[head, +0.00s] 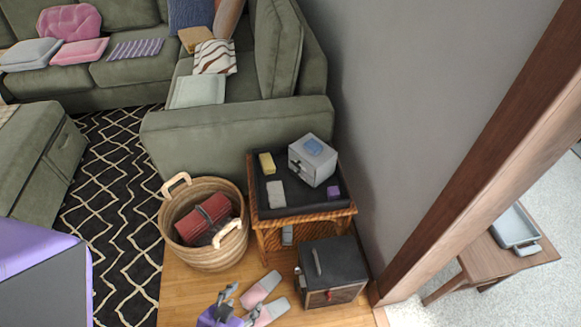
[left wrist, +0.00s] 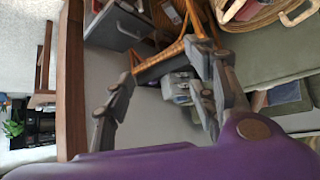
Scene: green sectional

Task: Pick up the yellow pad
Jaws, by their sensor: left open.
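The yellow pad (head: 267,163) lies on the dark top of the small wooden side table (head: 262,215), near its back left corner. A grey-white pad (head: 276,194) lies in front of it, and a grey box (head: 312,160) stands to its right. My left gripper (head: 240,301) is low at the bottom of the head view, in front of the table and well apart from the yellow pad. It is open and empty; its spread fingers also show in the left wrist view (left wrist: 162,88). I cannot make out the yellow pad in the left wrist view. My right gripper is not in view.
A wicker basket (head: 172,222) with a red item stands left of the table. The green sofa (head: 235,127) is behind; the grey wall (head: 400,120) is close on the right.

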